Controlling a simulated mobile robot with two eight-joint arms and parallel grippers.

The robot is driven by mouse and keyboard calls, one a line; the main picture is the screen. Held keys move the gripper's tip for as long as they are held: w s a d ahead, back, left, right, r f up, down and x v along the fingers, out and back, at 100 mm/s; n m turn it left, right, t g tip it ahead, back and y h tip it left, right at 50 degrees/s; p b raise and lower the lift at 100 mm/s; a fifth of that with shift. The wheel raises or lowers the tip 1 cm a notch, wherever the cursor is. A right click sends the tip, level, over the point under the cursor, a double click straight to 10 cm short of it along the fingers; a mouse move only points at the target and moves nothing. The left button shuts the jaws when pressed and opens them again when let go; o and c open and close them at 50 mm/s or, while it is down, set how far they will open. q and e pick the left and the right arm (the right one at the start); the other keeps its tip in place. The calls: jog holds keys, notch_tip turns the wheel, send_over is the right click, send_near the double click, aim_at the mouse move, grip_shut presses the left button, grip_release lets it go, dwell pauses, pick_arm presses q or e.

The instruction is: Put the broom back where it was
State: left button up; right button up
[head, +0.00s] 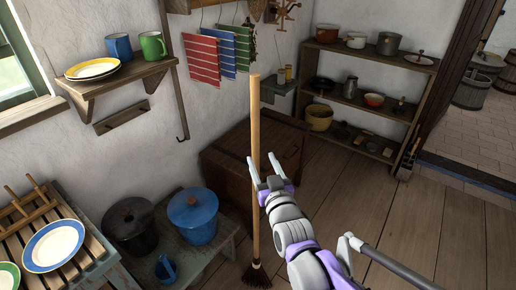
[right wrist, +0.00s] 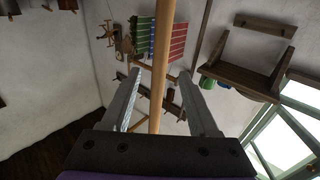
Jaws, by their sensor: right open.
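The broom (head: 255,140) stands upright in the head view, its long wooden handle in front of the wooden chest and its dark bristles (head: 256,275) down at the floor. My right gripper (head: 265,170) is at the middle of the handle, its jaws open with a finger to either side of it. In the right wrist view the handle (right wrist: 160,70) runs between the two spread fingers of the gripper (right wrist: 158,100), with gaps on both sides. My left gripper is not in view.
A wooden chest (head: 225,165) stands behind the broom against the wall. A blue pot (head: 195,215) and a dark pot (head: 130,225) sit on a low bench to the left. Shelves with pots (head: 345,100) stand at the back right. Floor (head: 400,225) is open at right.

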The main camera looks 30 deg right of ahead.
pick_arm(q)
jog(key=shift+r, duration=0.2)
pick_arm(e)
jog(key=s+a+f+n+g+y, duration=0.1)
jog(key=s+a+f+g+y, duration=0.1)
jog(key=s+a+f+g, duration=0.4)
jog(key=s+a+f+n+g+y, duration=0.2)
jog(key=s+a+f+g, duration=0.5)
jog(key=s+f, duration=0.8)
jog(key=shift+s+a+y, duration=0.15)
jog(key=shift+s+y, duration=0.45)
jog(key=shift+s, duration=0.5)
jog(key=shift+r, duration=0.1)
pick_arm(q)
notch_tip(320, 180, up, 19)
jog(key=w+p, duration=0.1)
jog(key=p, duration=1.5)
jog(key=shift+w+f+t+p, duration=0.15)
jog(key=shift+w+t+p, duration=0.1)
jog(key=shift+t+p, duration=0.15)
pick_arm(e)
notch_tip(320, 180, up, 19)
jog(key=w, duration=0.1)
jog(key=shift+w+f+t, duration=0.2)
jog(key=shift+w+t, duration=0.1)
